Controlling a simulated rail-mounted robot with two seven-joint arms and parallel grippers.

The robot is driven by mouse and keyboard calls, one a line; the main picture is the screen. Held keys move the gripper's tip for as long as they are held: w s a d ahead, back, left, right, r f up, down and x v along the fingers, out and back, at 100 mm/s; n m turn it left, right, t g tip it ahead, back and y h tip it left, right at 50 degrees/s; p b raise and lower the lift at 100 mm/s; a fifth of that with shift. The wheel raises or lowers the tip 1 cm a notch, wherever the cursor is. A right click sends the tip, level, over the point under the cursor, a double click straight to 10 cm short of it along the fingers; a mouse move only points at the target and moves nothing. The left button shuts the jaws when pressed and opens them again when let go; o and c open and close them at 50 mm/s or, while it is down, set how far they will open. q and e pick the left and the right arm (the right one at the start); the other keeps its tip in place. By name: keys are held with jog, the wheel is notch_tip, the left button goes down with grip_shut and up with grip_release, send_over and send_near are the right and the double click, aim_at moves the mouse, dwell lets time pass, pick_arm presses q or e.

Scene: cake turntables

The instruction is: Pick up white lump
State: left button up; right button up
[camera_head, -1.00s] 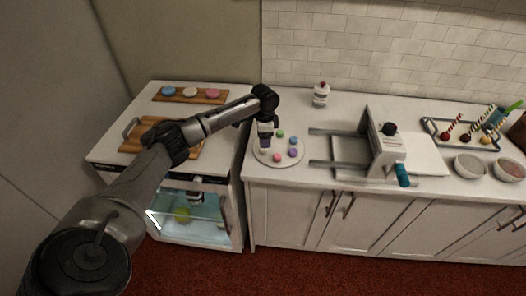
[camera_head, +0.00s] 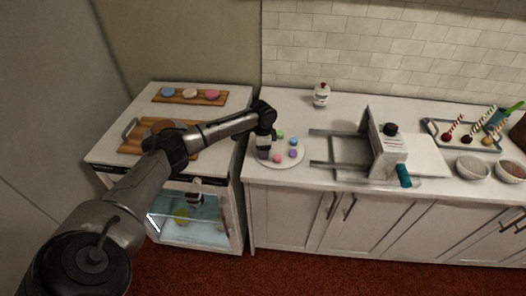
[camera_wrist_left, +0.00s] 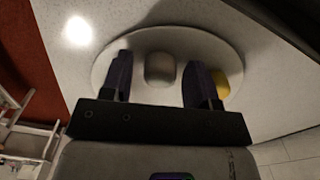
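The white lump (camera_wrist_left: 160,69) sits on the pale round turntable (camera_wrist_left: 112,52) in the left wrist view. My left gripper (camera_wrist_left: 162,82) is open, with one dark finger on each side of the lump and a gap visible on both sides. In the head view my left gripper (camera_head: 264,153) points down at the left part of the turntable (camera_head: 283,164). There the gripper hides the white lump. My right gripper is not in view.
A yellow lump (camera_wrist_left: 221,83) lies close by the gripper's right finger in the wrist view. Blue (camera_head: 294,142), pink (camera_head: 278,158) and purple (camera_head: 293,153) lumps share the turntable. A metal-railed machine (camera_head: 387,152) stands right; a bottle (camera_head: 321,96) stands behind.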

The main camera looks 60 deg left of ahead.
pick_arm(q)
jog(key=c, duration=0.8)
jog(key=shift+r, duration=0.15)
